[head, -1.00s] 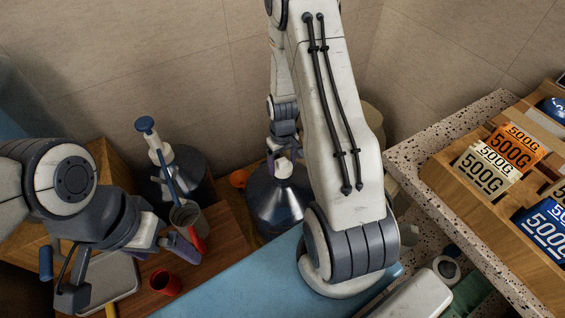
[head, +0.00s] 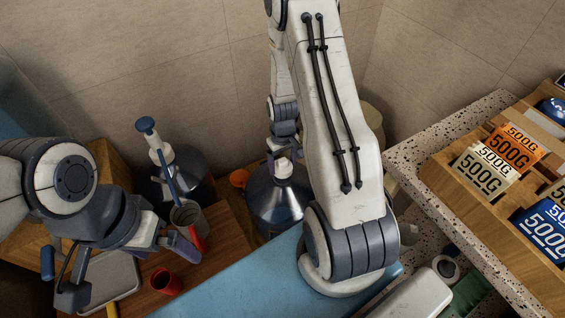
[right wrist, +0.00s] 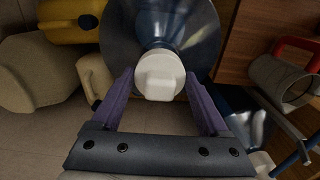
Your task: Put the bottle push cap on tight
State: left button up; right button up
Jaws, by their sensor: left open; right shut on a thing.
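The bottle (head: 270,207) is dark blue and glossy, with a sloping shoulder, and stands upright on the floor behind the blue surface. Its white push cap (head: 284,168) sits at the neck; it also shows in the right wrist view (right wrist: 159,77). My right gripper (head: 284,153) comes from above. In the right wrist view its purple fingers (right wrist: 160,84) are on either side of the cap, shut on it. I cannot tell how fully the cap is seated. My left gripper (head: 178,243) is open and empty, by the grey cup.
A second dark bottle with a blue-topped pump (head: 147,126) stands left. A grey cup (head: 187,214) and a red cup (head: 166,281) are on the wooden top. A speckled counter (head: 413,163) with price blocks (head: 515,146) is at right. A yellow jug (right wrist: 68,20) is near the bottle.

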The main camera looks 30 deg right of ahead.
jog(key=shift+f+b, duration=0.5)
jog(key=shift+f, duration=0.3)
jog(key=o, duration=1.2)
jog(key=shift+o, duration=0.2)
jog(key=shift+r, duration=0.25)
jog(key=shift+r+p, duration=3.5)
jog(key=shift+r, duration=0.3)
jog(key=shift+a, duration=0.1)
